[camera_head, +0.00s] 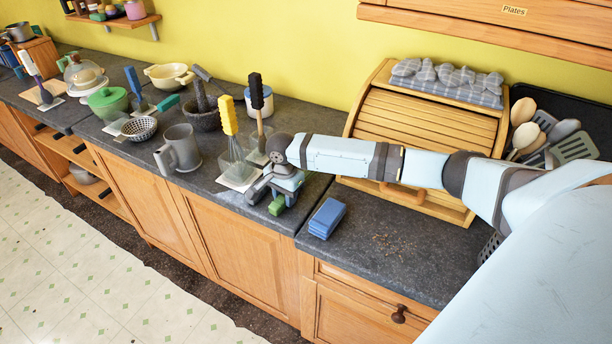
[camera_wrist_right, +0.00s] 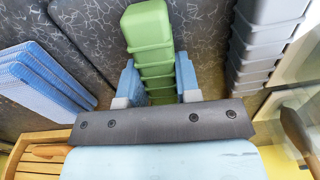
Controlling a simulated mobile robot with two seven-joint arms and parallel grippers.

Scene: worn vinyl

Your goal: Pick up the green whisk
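The green whisk (camera_head: 277,206) shows in the head view only as a bit of green handle under my right gripper (camera_head: 270,193), over the counter's front edge. In the right wrist view its ribbed green handle (camera_wrist_right: 150,40) runs up between the two blue fingers of my right gripper (camera_wrist_right: 159,84). The fingers sit close against both sides of the handle, so the gripper appears shut on it. The whisk's wire head is hidden. My left gripper is in neither view.
A yellow-handled whisk (camera_head: 230,120) and a black-handled utensil (camera_head: 256,95) stand just left of my right gripper. A grey mug (camera_head: 178,150) is further left. Blue sponges (camera_head: 327,217) lie to the right, before a wooden bread box (camera_head: 420,125).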

